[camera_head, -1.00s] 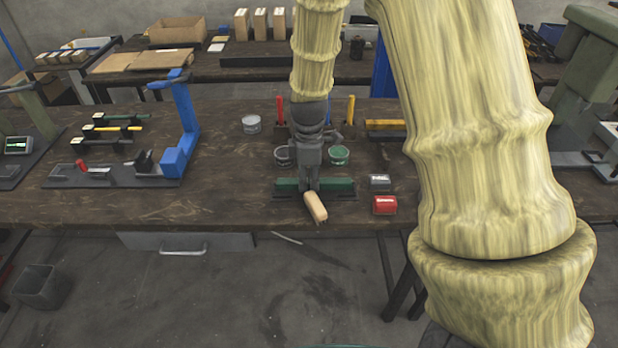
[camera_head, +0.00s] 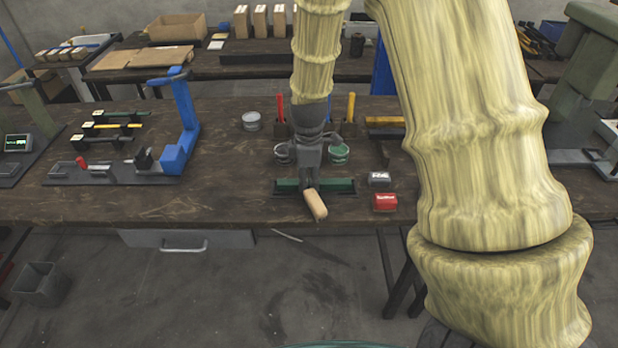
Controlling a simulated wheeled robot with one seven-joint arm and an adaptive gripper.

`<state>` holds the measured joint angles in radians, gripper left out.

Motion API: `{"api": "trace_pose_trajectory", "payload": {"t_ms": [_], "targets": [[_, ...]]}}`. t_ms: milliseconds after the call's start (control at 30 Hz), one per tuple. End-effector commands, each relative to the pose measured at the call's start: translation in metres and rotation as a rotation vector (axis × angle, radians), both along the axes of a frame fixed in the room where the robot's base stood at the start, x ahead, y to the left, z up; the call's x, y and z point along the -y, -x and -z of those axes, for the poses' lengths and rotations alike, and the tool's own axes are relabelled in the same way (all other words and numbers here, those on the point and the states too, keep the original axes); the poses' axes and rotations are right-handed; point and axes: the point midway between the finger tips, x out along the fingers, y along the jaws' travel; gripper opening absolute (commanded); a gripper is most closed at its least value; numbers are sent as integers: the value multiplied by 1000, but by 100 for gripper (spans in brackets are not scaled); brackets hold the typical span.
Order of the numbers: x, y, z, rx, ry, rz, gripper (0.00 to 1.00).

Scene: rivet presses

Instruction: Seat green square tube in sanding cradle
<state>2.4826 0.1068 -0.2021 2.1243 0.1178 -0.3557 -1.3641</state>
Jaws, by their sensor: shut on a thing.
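The green square tube (camera_head: 341,186) lies left to right at the front of the bench, at the dark sanding cradle (camera_head: 346,195). It appears level and low in the cradle. Whether it touches the cradle's floor cannot be told. My gripper (camera_head: 309,186) points down from above and is shut on the tube near its middle. The fingers hide that part of the tube and cradle. A tan block (camera_head: 317,206) lies just in front of the gripper, near the bench's front edge.
A blue-posted fixture (camera_head: 178,150) stands left. Bench top between fixture and cradle is clear.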

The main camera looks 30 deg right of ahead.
Motion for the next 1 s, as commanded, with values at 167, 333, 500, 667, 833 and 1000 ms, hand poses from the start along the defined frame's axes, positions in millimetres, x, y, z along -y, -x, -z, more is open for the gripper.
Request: {"api": "trace_pose_trajectory", "payload": {"t_ms": [167, 333, 500, 667, 833, 1000], "targets": [[0, 0, 0, 0, 0, 0, 0], [0, 0, 0, 0, 0, 0, 44], [0, 0, 0, 0, 0, 0, 47], [0, 0, 0, 0, 0, 0, 47], [0, -1, -9, 2, 0, 1, 47], [0, -1, -32, 3, 1, 0, 47]]}}
